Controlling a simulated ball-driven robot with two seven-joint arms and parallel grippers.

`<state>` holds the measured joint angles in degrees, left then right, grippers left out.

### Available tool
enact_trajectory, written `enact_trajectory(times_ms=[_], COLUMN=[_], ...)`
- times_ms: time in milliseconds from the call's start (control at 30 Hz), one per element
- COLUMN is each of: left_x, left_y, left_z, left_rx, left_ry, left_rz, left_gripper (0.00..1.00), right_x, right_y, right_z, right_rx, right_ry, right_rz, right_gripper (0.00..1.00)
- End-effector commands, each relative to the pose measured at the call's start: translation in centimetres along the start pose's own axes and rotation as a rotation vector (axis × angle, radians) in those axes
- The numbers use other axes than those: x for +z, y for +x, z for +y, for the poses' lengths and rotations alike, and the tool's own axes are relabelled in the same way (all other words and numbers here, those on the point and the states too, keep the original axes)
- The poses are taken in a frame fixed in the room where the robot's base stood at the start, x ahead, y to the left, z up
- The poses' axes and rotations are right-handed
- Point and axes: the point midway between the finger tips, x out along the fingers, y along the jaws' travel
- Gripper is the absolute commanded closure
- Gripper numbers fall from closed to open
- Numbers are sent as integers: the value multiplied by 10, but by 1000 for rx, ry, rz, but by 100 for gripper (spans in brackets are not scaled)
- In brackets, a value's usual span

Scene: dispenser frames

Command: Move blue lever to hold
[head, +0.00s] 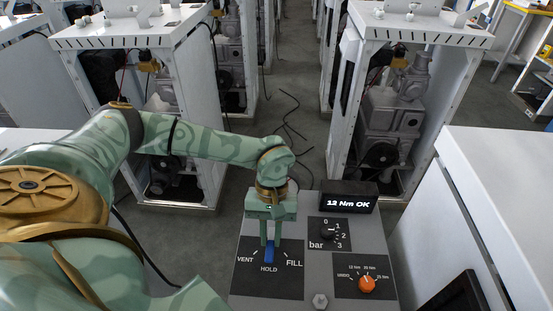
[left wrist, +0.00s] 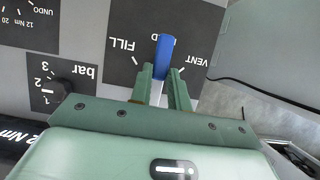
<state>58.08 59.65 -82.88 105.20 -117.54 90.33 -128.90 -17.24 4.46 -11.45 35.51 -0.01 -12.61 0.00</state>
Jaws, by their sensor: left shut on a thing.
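The blue lever (head: 269,254) stands on a black plate (head: 289,287) marked VENT, HOLD and FILL, on a grey panel. In the head view the lever lies between the VENT and FILL marks, straight above the word HOLD. My left gripper (head: 270,240) reaches down from above and is shut on the lever. In the left wrist view the lever (left wrist: 163,52) sticks out past the fingertips (left wrist: 161,75) and covers part of the word HOLD. My right gripper is not in view.
Right of the plate are a black bar dial (head: 328,233), an orange torque knob (head: 367,284) and a display (head: 348,202) reading 12 Nm OK. A bolt (head: 320,300) sits at the panel's front. White cabinets stand behind, and a white box (head: 500,190) on the right.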

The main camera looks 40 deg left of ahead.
Motion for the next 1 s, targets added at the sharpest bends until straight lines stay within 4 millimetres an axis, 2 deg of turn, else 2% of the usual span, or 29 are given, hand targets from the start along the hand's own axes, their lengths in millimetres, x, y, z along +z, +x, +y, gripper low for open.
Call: enact_trajectory(times_ms=[300,333,400,667,767,867,1000], left_x=[-1,-1,-1,0,0,-1,-1], left_y=[-2,-2,-1,-1,-8,-24,-60], left_z=[0,0,0,0,0,1,0], left_rx=[2,3,2,1,1,3,4], left_ry=[0,0,0,0,0,1,-1], left_rz=[4,4,3,2,3,5,7], left_gripper=[100,74,60,60,60,60,60], right_x=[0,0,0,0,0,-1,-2], right_y=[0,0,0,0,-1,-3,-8], right_z=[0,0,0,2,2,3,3], right_rx=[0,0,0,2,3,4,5], right_ry=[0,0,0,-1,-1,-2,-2], right_rz=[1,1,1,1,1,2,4], right_gripper=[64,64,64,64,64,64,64])
